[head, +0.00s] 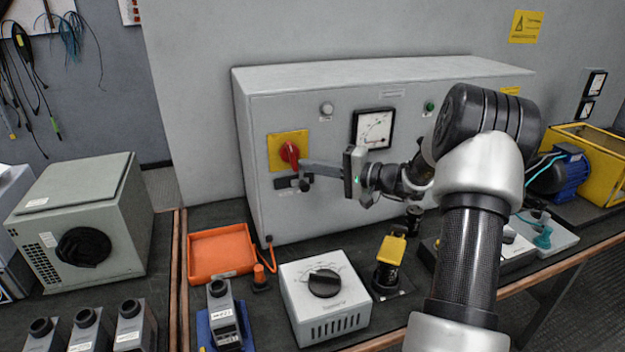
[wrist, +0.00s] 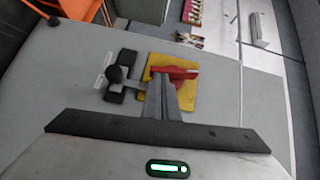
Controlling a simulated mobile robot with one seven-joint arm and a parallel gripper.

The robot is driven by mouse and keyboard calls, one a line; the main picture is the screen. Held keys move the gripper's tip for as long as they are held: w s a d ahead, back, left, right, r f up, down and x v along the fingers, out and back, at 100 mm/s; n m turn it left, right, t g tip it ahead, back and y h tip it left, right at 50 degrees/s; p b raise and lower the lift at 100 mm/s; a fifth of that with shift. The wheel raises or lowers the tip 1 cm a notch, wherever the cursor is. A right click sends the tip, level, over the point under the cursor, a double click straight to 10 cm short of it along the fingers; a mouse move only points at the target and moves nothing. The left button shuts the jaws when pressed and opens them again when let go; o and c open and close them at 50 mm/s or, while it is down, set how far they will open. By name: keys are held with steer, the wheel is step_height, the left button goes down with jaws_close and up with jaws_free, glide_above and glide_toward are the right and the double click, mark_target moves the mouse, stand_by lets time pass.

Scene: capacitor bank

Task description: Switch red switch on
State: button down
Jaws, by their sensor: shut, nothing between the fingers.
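The red switch (head: 289,153) is a rotary handle on a yellow plate (head: 275,150), on the front of the grey cabinet. In the head view the handle looks close to upright. The red switch also shows in the wrist view (wrist: 178,73), with the yellow plate (wrist: 186,92) behind it. My gripper (head: 304,167) is shut and empty, its fingertips at the lower right of the handle. In the wrist view my gripper (wrist: 160,82) overlaps one end of the handle; I cannot tell whether they touch.
A black knob on a dark plate (head: 285,184) sits just below the yellow plate, close to my fingers. The grey cabinet (head: 330,210) stands on the bench. An orange tray (head: 221,254), a dial box (head: 325,300) and a yellow-topped device (head: 391,250) stand in front.

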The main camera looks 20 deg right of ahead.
mark_target(294, 170)
steer(key=a+m+t+b, duration=0.1)
steer(key=m+t, duration=0.1)
steer(key=m, duration=0.1)
steer(key=f+m+t+y+b, duration=0.1)
steer(key=m+t+b, duration=0.1)
steer(key=a+f+m+t+b, duration=0.1)
steer(key=m+t+b, duration=0.1)
steer(key=m, duration=0.1)
steer(key=shift+a+f+m+y, duration=0.25)
steer(key=shift+a+m+y, duration=0.05)
steer(key=shift+a+y, duration=0.1)
steer(key=shift+a, duration=0.3)
stand_by(0.3)
steer(key=s+d+p, duration=0.1)
steer(key=s+d, duration=0.7)
steer(key=s, duration=0.2)
steer(key=shift+s+f+p, duration=0.2)
steer(key=shift+f+p, duration=0.1)
steer(key=shift+p, duration=0.1)
